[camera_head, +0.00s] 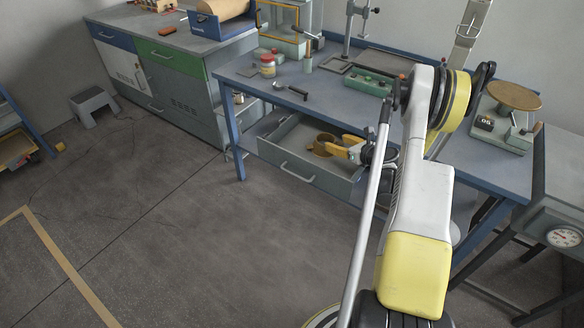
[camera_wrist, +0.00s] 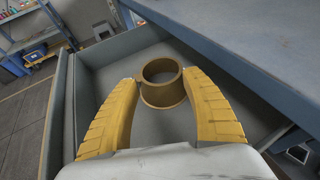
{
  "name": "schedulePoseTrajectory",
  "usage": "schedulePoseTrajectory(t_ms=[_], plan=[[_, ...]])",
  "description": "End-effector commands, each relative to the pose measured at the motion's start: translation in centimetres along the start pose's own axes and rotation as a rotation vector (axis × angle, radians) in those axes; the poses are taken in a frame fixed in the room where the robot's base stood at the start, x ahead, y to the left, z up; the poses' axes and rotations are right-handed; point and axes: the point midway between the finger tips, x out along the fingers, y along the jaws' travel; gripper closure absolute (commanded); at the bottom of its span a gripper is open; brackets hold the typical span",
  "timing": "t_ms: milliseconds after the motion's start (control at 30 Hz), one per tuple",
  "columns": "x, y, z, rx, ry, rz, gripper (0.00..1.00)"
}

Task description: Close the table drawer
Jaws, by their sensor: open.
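The table drawer (camera_head: 299,171) is pulled out below the blue-framed table (camera_head: 325,94), its handle (camera_head: 297,173) at the front. A brown ring-shaped object (camera_wrist: 162,84) sits inside the drawer; it also shows in the head view (camera_head: 325,144). My gripper (camera_head: 345,147) is over the right part of the open drawer. In the wrist view my gripper (camera_wrist: 164,100) has its two yellow fingers spread apart, one on each side of the ring object. Whether the fingers touch it cannot be told. The drawer's grey wall (camera_wrist: 60,106) shows at the left of the wrist view.
A hammer (camera_head: 292,90), a jar (camera_head: 267,66) and a green box (camera_head: 369,82) are on the tabletop. The table edge (camera_wrist: 215,55) runs close beside the gripper. A cabinet (camera_head: 165,75) stands at left. The floor before the drawer is clear.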

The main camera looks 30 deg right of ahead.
Motion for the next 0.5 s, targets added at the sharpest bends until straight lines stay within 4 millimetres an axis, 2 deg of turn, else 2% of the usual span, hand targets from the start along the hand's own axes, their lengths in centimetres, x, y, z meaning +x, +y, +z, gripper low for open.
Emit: schedulePoseTrajectory(t_ms=[33,100,167,267,367,500], plan=[[-0.3,0.0,0.8,0.0,-0.002,0.0,0.61],[-0.6,0.0,2.0,0.001,-0.006,-0.002,0.83],[-1.0,0.1,3.1,0.001,-0.01,-0.004,1.0],[-1.6,0.0,5.2,0.002,-0.019,-0.008,1.0],[-0.3,0.1,9.5,0.015,-0.155,-0.089,1.0],[-0.1,-0.6,16.5,0.09,-0.336,-0.249,1.0]])
